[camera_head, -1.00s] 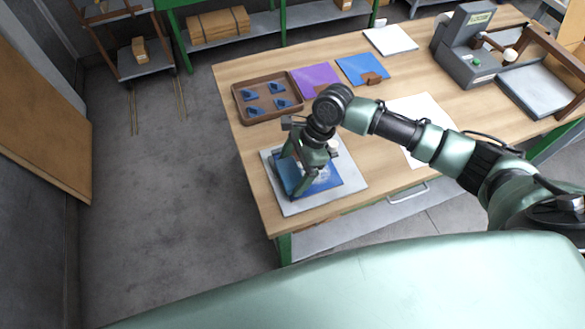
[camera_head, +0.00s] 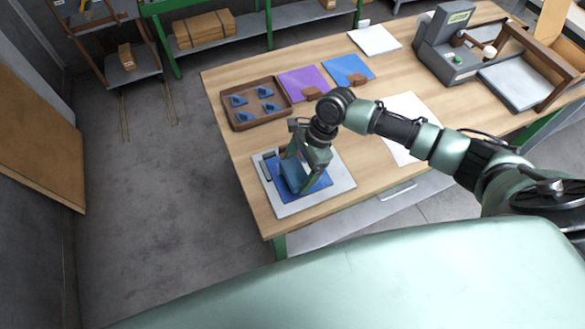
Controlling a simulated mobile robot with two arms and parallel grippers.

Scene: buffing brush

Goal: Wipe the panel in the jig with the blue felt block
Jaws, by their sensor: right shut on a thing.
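The blue panel (camera_head: 322,187) lies flat on the pale jig plate (camera_head: 290,209) near the table's left front corner. A dark clamp bar (camera_head: 267,166) stands at the panel's left side. My right gripper (camera_head: 297,182) points down over the panel and is shut on the blue felt block (camera_head: 290,172). The block is low at the panel; its fingers partly hide it, and I cannot tell for certain whether it touches. The arm and gripper hide part of the panel's far side. My left gripper is out of view.
A brown tray (camera_head: 238,126) with several small blue blocks lies behind the jig. Purple (camera_head: 300,80) and blue (camera_head: 346,68) sheets, each with a brown block, lie beyond. White sheets (camera_head: 376,40) and a grey machine (camera_head: 440,50) are farther right. The table's left edge is close to the jig.

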